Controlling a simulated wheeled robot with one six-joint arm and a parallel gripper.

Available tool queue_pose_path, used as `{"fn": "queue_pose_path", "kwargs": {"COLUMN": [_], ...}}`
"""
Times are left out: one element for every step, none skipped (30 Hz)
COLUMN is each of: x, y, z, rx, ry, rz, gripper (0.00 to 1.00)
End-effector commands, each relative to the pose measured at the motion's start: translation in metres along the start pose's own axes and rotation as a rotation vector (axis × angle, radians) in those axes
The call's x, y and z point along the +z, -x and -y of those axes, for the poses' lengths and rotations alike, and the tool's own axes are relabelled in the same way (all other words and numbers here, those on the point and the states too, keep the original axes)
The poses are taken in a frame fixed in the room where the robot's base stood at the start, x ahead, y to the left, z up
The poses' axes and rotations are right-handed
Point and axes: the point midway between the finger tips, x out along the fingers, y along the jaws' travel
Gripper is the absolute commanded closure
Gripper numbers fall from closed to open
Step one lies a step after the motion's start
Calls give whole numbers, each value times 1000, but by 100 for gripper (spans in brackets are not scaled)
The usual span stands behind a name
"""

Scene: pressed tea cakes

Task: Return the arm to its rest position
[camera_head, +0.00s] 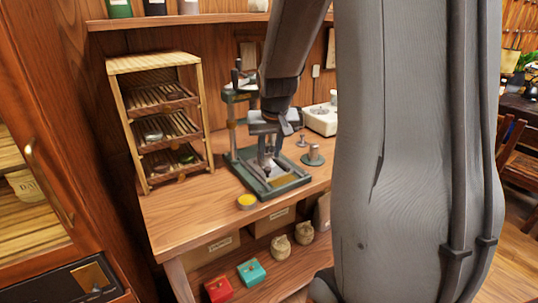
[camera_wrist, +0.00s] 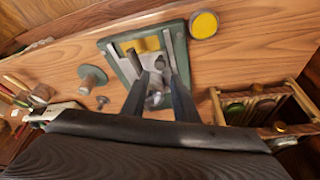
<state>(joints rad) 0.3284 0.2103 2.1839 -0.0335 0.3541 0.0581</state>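My gripper (camera_head: 267,161) hangs over a green press (camera_head: 282,190) on the wooden bench. In the wrist view my gripper (camera_wrist: 163,73) has its two dark fingers apart, pointing toward the press's green frame (camera_wrist: 127,48). A small grey metal part (camera_wrist: 156,97) shows in the gap between the fingers. I cannot tell whether the fingers touch it or the press. My forearm and upper arm hide the right part of the bench in the head view.
A slatted rack (camera_head: 160,115) stands left of the press. A round yellow-topped tin (camera_head: 246,201) sits by the front edge. A white scale (camera_head: 320,118) and a grey weight (camera_head: 313,155) are to the right. An upper shelf (camera_head: 200,18) runs above. Red (camera_head: 218,290) and teal (camera_head: 251,271) boxes lie below.

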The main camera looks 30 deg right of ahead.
Motion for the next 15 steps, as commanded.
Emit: {"fn": "queue_pose_path", "kwargs": {"x": [0,0,0,0,0,0,0,0,0,0,0,0,0,1,4], "y": [0,0,0,0,0,0,0,0,0,0,0,0,0,0,0], "z": [0,0,0,0,0,0,0,0,0,0,0,0,0,1,4], "rx": [0,0,0,0,0,0,0,0,0,0,0,0,0,-1,-3], "ry": [0,0,0,0,0,0,0,0,0,0,0,0,0,1,6], "rz": [0,0,0,0,0,0,0,0,0,0,0,0,0,1,5], "gripper": [73,73,73,73,73,73,73,73,73,73,73,73,73,73,73]}}
